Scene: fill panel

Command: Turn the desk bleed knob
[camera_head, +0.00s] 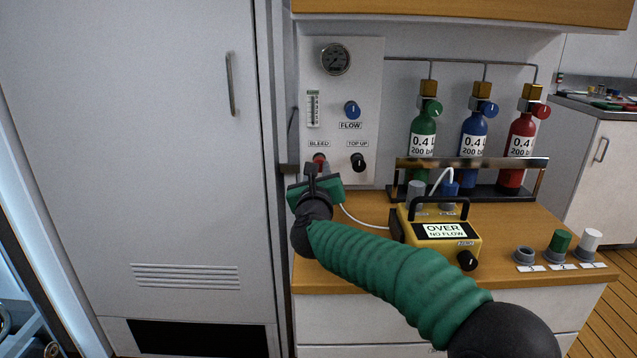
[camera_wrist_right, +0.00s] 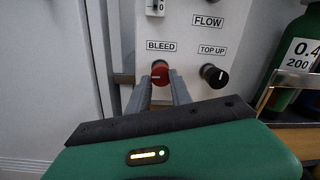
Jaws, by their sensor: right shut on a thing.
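The red bleed knob (camera_wrist_right: 160,70) sits on the white panel (camera_head: 340,60) under the BLEED label; it also shows in the head view (camera_head: 319,158), partly covered by my gripper. My right gripper (camera_wrist_right: 160,82) reaches up to it from below in the wrist view. Its two grey fingers stand on either side of the red knob and are shut on it. In the head view the right gripper (camera_head: 316,172) is at the panel's lower left. The knob's turn angle cannot be told. My left gripper is not in view.
A black TOP UP knob (camera_head: 358,162) sits close to the right, and a blue FLOW knob (camera_head: 352,109) above. A yellow meter (camera_head: 443,245) reading OVER NO FLOW stands on the wooden desk (camera_head: 350,262). Green, blue and red cylinders stand behind a rail (camera_head: 470,163).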

